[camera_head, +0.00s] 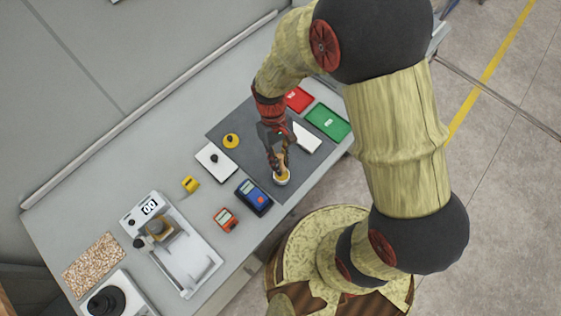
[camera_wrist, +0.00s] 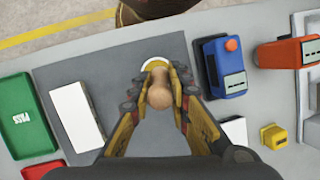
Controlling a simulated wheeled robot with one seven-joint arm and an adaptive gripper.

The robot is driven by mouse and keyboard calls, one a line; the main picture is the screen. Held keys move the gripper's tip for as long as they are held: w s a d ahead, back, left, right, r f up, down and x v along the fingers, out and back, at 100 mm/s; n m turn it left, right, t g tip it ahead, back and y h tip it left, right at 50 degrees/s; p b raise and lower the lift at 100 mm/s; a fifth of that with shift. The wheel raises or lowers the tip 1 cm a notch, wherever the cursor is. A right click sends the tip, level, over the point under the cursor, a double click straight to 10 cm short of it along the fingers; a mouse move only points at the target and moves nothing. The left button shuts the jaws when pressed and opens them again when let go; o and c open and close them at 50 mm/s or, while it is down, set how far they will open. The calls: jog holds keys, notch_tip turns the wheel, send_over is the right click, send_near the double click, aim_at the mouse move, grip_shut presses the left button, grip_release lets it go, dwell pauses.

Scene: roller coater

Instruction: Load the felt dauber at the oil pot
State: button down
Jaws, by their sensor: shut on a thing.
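My gripper (camera_head: 278,158) points down over the front of the grey mat and is shut on the felt dauber. The dauber's rounded wooden handle (camera_wrist: 160,95) shows between the two fingers (camera_wrist: 160,84) in the wrist view. The oil pot (camera_head: 283,179) is a small white round cup with yellow inside, directly below the fingers. Its white rim (camera_wrist: 153,62) shows just beyond the fingertips in the wrist view. The dauber's felt end is hidden, so I cannot tell whether it touches the oil.
A blue meter (camera_head: 254,197) and an orange device (camera_head: 225,219) lie left of the pot. A white block (camera_head: 306,138), green tray (camera_head: 328,122) and red tray (camera_head: 298,99) lie right. A yellow disc (camera_head: 231,141) and white plate (camera_head: 215,160) lie behind. Bare grey mat (camera_wrist: 110,52) surrounds the pot.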

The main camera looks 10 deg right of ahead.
aim_at(281, 158)
jog(key=shift+r+p, duration=1.4)
jog(key=shift+r, duration=0.6)
jog(key=shift+f, duration=0.1)
